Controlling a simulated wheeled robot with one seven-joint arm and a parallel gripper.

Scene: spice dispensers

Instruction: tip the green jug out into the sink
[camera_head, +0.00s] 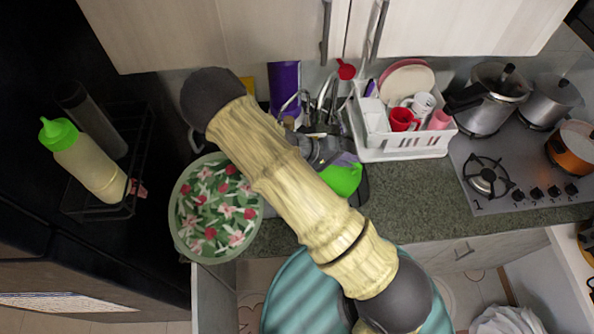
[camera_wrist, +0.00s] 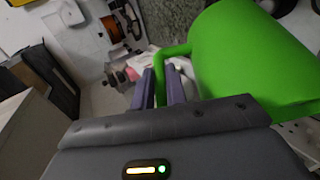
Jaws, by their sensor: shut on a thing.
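The green jug (camera_head: 343,180) shows in the head view just right of my arm, below the tap (camera_head: 325,98), over the sink area. My arm hides much of it. In the wrist view the jug (camera_wrist: 255,60) fills the upper right, with its handle (camera_wrist: 175,51) reaching left to my fingers. My gripper (camera_wrist: 168,84) is shut on that handle. In the head view my gripper (camera_head: 330,152) is partly hidden behind my forearm. The sink is mostly hidden behind my arm and the jug. I cannot tell the jug's exact tilt or its contents.
A white dish rack (camera_head: 402,148) with cups and plates stands right of the tap. A stove (camera_head: 530,165) with pots is farther right. A flowered round tray (camera_head: 217,208) is left of my arm. A green-capped bottle (camera_head: 85,160) stands far left.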

